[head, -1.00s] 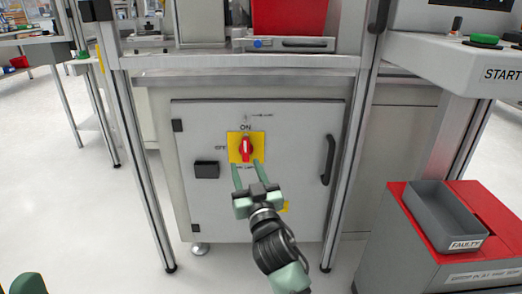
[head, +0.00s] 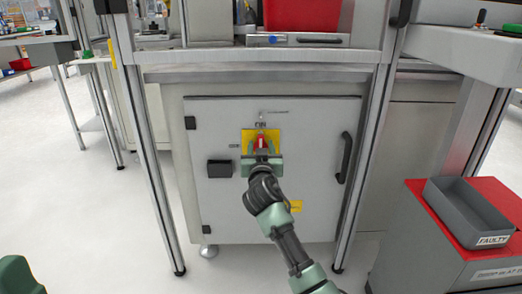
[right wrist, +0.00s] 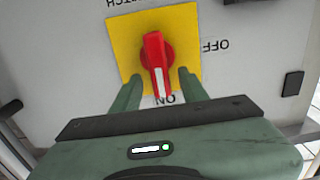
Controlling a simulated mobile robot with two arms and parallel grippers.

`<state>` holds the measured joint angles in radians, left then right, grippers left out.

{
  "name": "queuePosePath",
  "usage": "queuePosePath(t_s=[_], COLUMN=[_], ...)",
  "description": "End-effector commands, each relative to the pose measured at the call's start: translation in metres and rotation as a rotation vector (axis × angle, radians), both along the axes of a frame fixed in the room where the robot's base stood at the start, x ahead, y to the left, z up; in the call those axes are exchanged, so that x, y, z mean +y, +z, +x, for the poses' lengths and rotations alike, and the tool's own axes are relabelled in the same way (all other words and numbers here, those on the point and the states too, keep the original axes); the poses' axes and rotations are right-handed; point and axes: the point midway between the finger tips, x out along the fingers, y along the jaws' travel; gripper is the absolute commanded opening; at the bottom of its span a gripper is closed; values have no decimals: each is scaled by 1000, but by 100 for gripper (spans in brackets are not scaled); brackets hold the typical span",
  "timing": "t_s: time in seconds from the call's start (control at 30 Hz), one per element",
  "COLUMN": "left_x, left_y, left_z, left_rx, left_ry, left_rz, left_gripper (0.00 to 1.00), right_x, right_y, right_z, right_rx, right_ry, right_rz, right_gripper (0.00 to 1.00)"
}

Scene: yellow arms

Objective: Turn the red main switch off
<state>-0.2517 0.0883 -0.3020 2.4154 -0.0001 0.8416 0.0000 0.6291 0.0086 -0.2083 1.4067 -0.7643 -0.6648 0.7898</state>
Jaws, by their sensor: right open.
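The red main switch (head: 261,141) sits on a yellow plate on the grey cabinet door. In the right wrist view, which is upside down, its red handle (right wrist: 157,62) has a white mark pointing at ON. My right gripper (right wrist: 160,80) is open, with one green finger on each side of the handle's marked end. I cannot tell whether the fingers touch it. In the head view the gripper (head: 262,158) hides the lower part of the switch plate. My left gripper is not in view; only a green part of my left arm shows at the lower left.
The door has a black handle (head: 344,158) on the right and a black latch (head: 220,168) on the left. Metal frame posts stand on both sides. A grey FAULTY bin (head: 467,212) sits on a red-topped box at the right. The floor at left is clear.

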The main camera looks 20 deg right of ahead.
Motion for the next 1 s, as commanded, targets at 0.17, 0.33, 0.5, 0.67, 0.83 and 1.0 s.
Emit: queuePosePath(t_s=[0.17,0.33,0.5,0.67,0.83,1.0], left_x=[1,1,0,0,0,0], left_y=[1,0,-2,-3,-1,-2], left_z=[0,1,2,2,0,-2], left_rx=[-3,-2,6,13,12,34], left_ry=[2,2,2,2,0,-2], left_rz=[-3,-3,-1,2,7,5], left_gripper=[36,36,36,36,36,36], right_x=[0,0,0,1,2,5], right_y=[0,0,0,0,1,1], right_z=[0,0,0,0,0,1], right_rx=[0,0,0,6,25,58], right_ry=[1,1,1,1,1,1], right_rz=[0,0,-1,-20,-82,-195], right_gripper=[44,5,0,0,0,0])
